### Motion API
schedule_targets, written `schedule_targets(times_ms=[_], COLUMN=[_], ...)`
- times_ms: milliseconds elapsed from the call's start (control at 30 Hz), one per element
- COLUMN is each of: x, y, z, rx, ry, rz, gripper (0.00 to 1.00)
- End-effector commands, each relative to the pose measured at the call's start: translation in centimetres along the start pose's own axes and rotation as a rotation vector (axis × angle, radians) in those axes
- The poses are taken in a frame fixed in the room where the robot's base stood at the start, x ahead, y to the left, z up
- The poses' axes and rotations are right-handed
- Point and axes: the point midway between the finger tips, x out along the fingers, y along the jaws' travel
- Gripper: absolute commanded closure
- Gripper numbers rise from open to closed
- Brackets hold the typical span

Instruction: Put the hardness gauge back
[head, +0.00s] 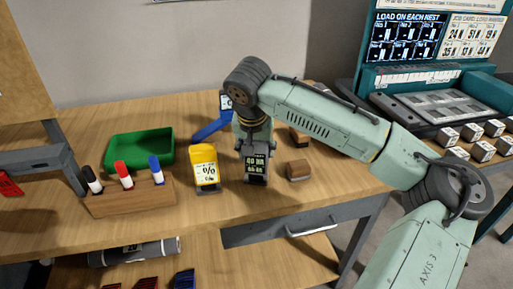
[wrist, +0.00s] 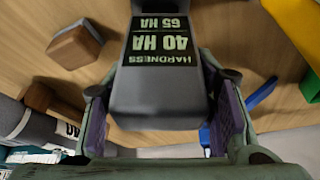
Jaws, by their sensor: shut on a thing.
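The hardness gauge (head: 255,170) is a dark grey block with green lettering on its face. In the wrist view the gauge (wrist: 160,85) reads "HARDNESS 40 HA 65 HA" and lies between both fingers. My gripper (head: 254,142) is shut on it from above, and the gauge hangs upright over the front part of the wooden bench (head: 225,215). I cannot tell whether its lower end touches the bench. In the wrist view my gripper (wrist: 163,100) shows purple finger pads on either side of the gauge.
A yellow device (head: 205,165) stands left of the gauge, with a blue stand (head: 211,128) behind. Two wooden blocks (head: 298,170) (head: 299,138) sit to the right. A green tray (head: 125,150) and a wooden pen holder (head: 130,197) are at left. A grey roll (head: 135,250) lies below the benchtop.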

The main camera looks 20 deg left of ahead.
Motion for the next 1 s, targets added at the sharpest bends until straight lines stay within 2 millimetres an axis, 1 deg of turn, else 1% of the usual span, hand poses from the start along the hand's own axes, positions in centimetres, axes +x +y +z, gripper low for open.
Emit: schedule_targets(times_ms=[67, 100, 367, 633, 767, 867, 1000], x=[0.3, 0.2, 0.2, 0.1, -0.5, -1.8, -4.8], y=[0.0, 0.0, 0.0, 0.0, 0.0, -0.1, -0.1], z=[0.1, 0.1, 0.1, 0.1, -0.1, -0.1, -0.1], rx=[0.000, 0.000, -0.001, -0.001, 0.000, 0.000, 0.000], ry=[0.000, 0.000, 0.000, 0.000, 0.001, 0.003, 0.003], rz=[-0.002, -0.001, 0.000, 0.000, -0.001, -0.001, -0.002], gripper=[0.77, 0.46, 0.29, 0.29, 0.29, 0.29, 0.29])
